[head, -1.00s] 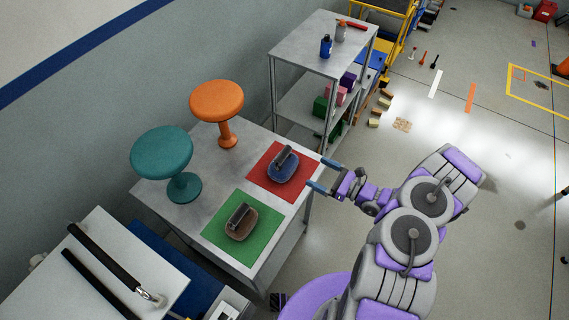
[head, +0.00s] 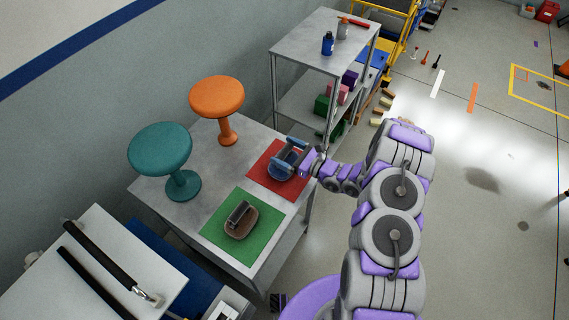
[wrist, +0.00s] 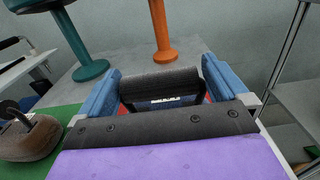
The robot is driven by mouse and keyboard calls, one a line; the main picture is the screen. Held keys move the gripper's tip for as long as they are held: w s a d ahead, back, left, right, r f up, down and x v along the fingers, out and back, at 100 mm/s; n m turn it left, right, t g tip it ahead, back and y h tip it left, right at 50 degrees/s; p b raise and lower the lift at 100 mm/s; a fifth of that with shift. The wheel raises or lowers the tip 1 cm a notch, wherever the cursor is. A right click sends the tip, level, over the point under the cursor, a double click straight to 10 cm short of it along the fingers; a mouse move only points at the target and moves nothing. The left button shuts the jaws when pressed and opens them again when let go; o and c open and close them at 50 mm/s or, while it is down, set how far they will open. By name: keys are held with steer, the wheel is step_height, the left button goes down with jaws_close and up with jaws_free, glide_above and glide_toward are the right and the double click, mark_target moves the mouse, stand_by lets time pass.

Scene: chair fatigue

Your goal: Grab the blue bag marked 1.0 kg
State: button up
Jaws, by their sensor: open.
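The blue bag (head: 278,172) sits on a red mat (head: 262,180) on the grey table, its dark handle upright. In the wrist view its dark padded handle (wrist: 160,84) lies between my two blue fingers, with a small white marking below it that is too small to read. My gripper (head: 289,156) is open around the handle, one finger on each side. A brown bag (head: 241,222) with a dark handle sits on a green mat (head: 262,238) nearby; it also shows at the left of the wrist view (wrist: 30,140).
A teal stool (head: 160,148) and an orange stool (head: 217,97) stand on the table behind the mats. A metal shelf (head: 300,55) with bottles and boxes stands beyond the table. A white surface with black handles (head: 110,262) is at lower left.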

steer(key=shift+x, duration=1.35)
steer(key=shift+s, duration=0.1)
steer(key=shift+c, duration=0.5)
steer(key=c, duration=1.7)
steer(key=shift+c, duration=0.2)
